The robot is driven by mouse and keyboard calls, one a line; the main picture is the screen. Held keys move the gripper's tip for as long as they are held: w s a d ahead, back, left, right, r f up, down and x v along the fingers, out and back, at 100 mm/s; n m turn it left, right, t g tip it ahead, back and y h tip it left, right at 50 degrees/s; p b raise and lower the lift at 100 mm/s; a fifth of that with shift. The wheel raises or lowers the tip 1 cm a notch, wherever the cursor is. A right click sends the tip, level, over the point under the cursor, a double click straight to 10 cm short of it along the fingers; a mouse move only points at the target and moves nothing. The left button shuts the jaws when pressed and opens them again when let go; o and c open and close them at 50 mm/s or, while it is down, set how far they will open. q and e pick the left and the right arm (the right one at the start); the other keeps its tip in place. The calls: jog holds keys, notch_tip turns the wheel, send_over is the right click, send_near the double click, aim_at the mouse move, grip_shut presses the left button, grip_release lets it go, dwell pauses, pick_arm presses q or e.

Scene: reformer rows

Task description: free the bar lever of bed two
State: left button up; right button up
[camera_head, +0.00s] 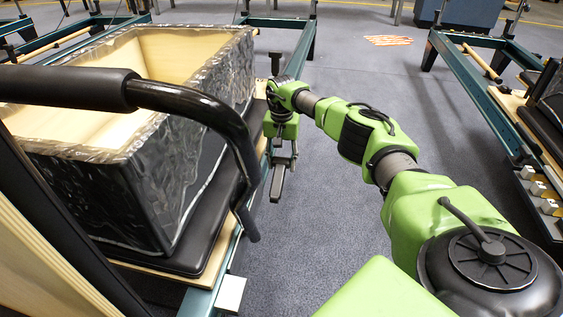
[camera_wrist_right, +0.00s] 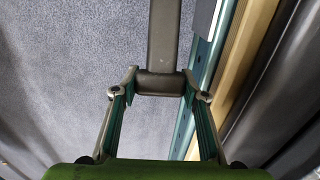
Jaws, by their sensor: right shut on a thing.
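The bar lever (camera_wrist_right: 163,42) is a dark grey flat bar with a short cross piece at its near end. In the wrist view my right gripper (camera_wrist_right: 160,84) has its two fingers on either side of that cross piece and is shut on it. In the head view my right gripper (camera_head: 285,158) hangs beside the right rail of the near bed, and the lever (camera_head: 277,184) extends below it toward the camera. The lever's far end and its mount are not clear. My left gripper is not in view.
A large open box (camera_head: 150,190) with a shiny wrinkled covering sits on the near bed's black pad. A black padded bar (camera_head: 70,88) curves across the left foreground. Another bed frame (camera_head: 480,85) stands at right.

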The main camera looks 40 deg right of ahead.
jog(key=o, duration=1.6)
jog(key=shift+w+d, duration=0.1)
jog(key=shift+d, duration=0.1)
notch_tip(320, 180, up, 12)
jog(key=shift+f, duration=0.1)
